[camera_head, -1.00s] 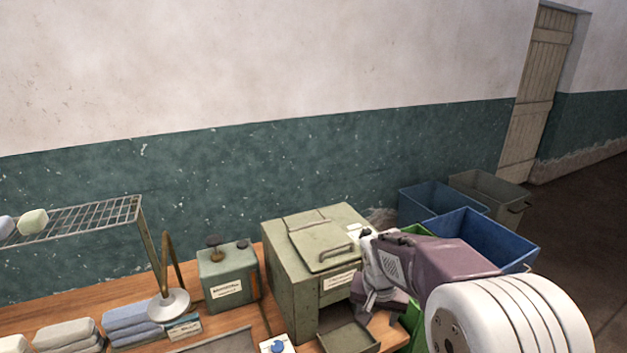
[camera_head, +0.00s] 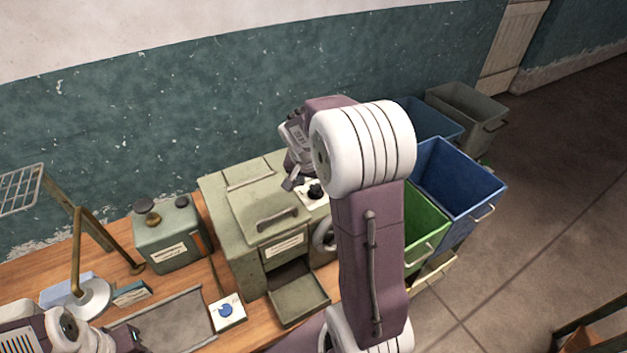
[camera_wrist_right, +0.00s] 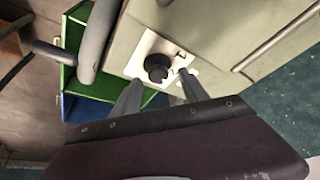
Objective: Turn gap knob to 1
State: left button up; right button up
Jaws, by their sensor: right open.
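The gap knob is a round black knob (camera_head: 316,190) on a white plate on top of the green-grey machine (camera_head: 232,225), near its right side. In the right wrist view the knob (camera_wrist_right: 157,68) shows with a small dark mark on the plate beside it. My right gripper (camera_head: 299,184) is open at the plate, pointing down. In the wrist view its two fingertips (camera_wrist_right: 159,79) are apart, one on each side of the knob's near edge; I cannot tell whether they touch it. Part of my left arm's end (camera_head: 70,332) shows at the lower left; its jaws are unclear.
A handwheel (camera_head: 324,234) is on the machine's right side and an open tray (camera_head: 298,299) at its front. A green tin (camera_head: 168,240), a lamp-like stand (camera_head: 90,297) and a blue-dial box (camera_head: 227,313) stand left. Green (camera_head: 425,228) and blue (camera_head: 458,180) bins stand right.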

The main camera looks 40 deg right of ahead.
jog(key=shift+w+d+f, duration=0.15)
jog(key=shift+d+f, duration=0.25)
jog(key=shift+f, duration=0.15)
jog(key=shift+d+f, duration=0.1)
jog(key=shift+f, duration=0.1)
jog(key=shift+s+a+r, duration=0.1)
jog(key=shift+s+a, duration=0.1)
jog(key=shift+a, duration=0.2)
jog(key=shift+w+d, duration=0.1)
jog(key=shift+d, duration=0.05)
grip_shut()
